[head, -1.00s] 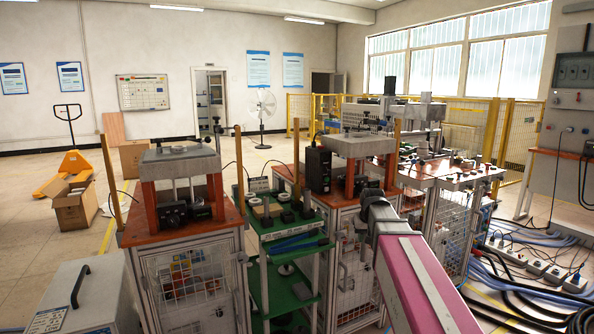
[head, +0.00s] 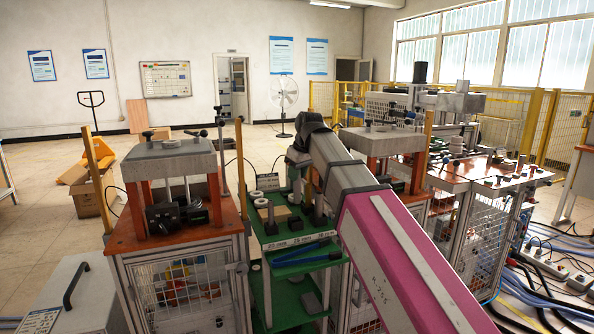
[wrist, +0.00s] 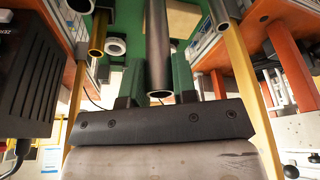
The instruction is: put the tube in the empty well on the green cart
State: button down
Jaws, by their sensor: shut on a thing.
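In the wrist view, a long grey metal tube (wrist: 159,45) runs between the two fingers of my gripper (wrist: 158,86), its open round end towards the camera. My gripper is shut on this tube. In the head view, my arm reaches over the green cart (head: 287,261), which stands between two orange-topped workbenches. The gripper is small and partly hidden behind my arm there. The cart's green top also shows in the wrist view (wrist: 128,12). I cannot make out the empty well.
Black holders (head: 270,221) and white rings (head: 268,182) sit on the cart's top. In the wrist view, a brass-coloured tube (wrist: 97,36) and another grey tube (wrist: 222,14) stand at either side. The left press (head: 178,165) and right press (head: 381,142) flank the cart closely.

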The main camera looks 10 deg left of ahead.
aim_at(296, 200)
jog(key=shift+s+d+f+x, duration=0.1)
jog(key=shift+s+d+x, duration=0.05)
jog(key=shift+x, duration=0.85)
jog(key=shift+s+d+f+x, duration=0.1)
jog(key=shift+s+d+x, duration=0.1)
jog(key=shift+x, duration=0.8)
jog(key=shift+s+d+x, duration=0.1)
jog(key=shift+s+x, duration=0.05)
jog(key=shift+x, duration=0.9)
jog(key=shift+f, duration=1.8)
jog(key=c, duration=0.8)
grip_release()
jog(key=shift+s+r, duration=0.1)
jog(key=v, duration=1)
jog(key=shift+d+r, duration=0.15)
jog(key=shift+r, duration=0.2)
jog(key=shift+s, duration=0.1)
